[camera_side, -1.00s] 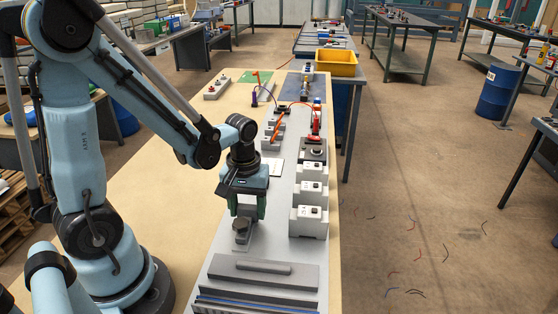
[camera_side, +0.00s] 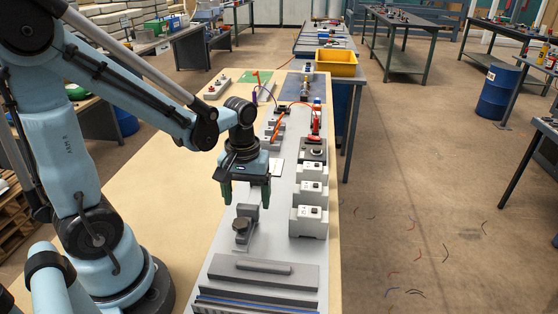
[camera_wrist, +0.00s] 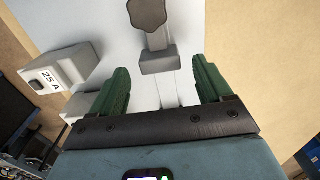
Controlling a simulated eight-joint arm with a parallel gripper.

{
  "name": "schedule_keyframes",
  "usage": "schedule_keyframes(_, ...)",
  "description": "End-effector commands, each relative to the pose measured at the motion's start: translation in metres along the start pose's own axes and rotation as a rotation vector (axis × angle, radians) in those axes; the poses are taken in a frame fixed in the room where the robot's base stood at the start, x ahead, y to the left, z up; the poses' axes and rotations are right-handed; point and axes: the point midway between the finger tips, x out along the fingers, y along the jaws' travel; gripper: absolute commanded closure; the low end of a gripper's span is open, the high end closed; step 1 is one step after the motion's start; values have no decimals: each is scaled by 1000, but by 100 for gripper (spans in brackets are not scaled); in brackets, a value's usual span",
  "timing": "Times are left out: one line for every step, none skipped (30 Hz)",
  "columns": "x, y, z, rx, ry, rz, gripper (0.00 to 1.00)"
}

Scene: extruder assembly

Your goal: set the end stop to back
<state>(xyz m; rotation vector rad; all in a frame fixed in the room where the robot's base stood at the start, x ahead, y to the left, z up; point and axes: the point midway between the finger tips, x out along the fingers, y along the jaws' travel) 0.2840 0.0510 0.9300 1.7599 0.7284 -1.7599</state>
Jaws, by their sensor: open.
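The end stop (camera_side: 239,238) is a grey block with a dark knob, standing on the light grey plate toward its near left side. In the wrist view the end stop (camera_wrist: 161,61) shows at the top centre, with its dark knob (camera_wrist: 147,14) farther up. My gripper (camera_side: 247,201) is open and empty, its green fingers pointing down just above the end stop. In the wrist view my gripper (camera_wrist: 160,68) has its fingers spread to either side of the block, with clear gaps and no contact visible. Fine lines run along the plate between the fingers.
Several grey modules with dark buttons (camera_side: 309,221) stand along the plate's right edge. A grey bar block (camera_side: 262,270) lies in front. A module marked 25 A (camera_wrist: 56,75) is at the left in the wrist view.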

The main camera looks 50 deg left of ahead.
Motion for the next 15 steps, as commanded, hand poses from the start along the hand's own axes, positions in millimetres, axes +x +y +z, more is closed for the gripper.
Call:
schedule_keyframes(-7,0,0,0,0,0,21)
schedule_keyframes(-11,0,0,0,0,0,21)
schedule_keyframes(-16,0,1,0,0,0,21)
schedule_keyframes(-20,0,1,0,0,0,21)
schedule_keyframes(-24,0,0,0,0,0,21)
schedule_keyframes(-29,0,0,0,0,0,21)
schedule_keyframes(-33,0,0,0,0,0,21)
schedule_keyframes(-37,0,1,0,0,0,21)
schedule_keyframes(-42,0,1,0,0,0,21)
schedule_keyframes(-46,0,0,0,0,0,21)
schedule_keyframes(-50,0,0,0,0,0,21)
schedule_keyframes(-55,0,0,0,0,0,21)
schedule_keyframes(-59,0,0,0,0,0,21)
schedule_keyframes(-62,0,1,0,0,0,21)
schedule_keyframes(-67,0,1,0,0,0,21)
